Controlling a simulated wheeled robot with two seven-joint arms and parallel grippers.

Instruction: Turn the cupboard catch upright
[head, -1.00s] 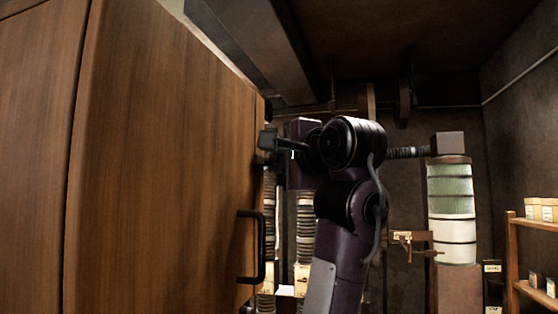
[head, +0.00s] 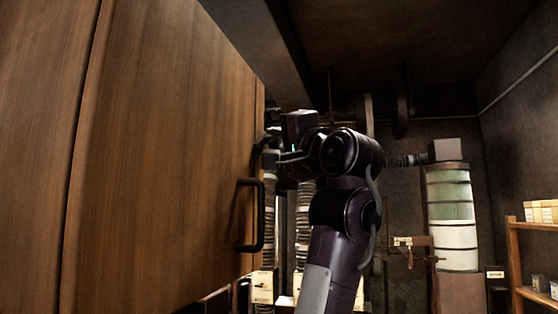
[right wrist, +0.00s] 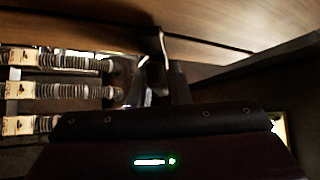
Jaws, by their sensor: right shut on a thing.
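The wooden cupboard (head: 165,150) fills the left of the head view, with a black bar handle (head: 260,215) on its door. My right gripper (head: 270,147) is at the door's far edge, above the handle. In the right wrist view the dark fingers of my right gripper (right wrist: 166,82) are shut on a thin pale piece, which looks like the catch (right wrist: 162,45), close to the cupboard's wood (right wrist: 220,25). Its exact tilt is hard to tell, and the fingers hide its lower part. In the head view I cannot make out the catch. My left gripper is not in view.
Ribbed columns (head: 304,225) stand behind my right arm. A banded cylinder (head: 452,215) with a square top stands further right. A wooden shelf (head: 530,255) with small boxes is at the right edge. A dark beam (head: 275,55) runs overhead.

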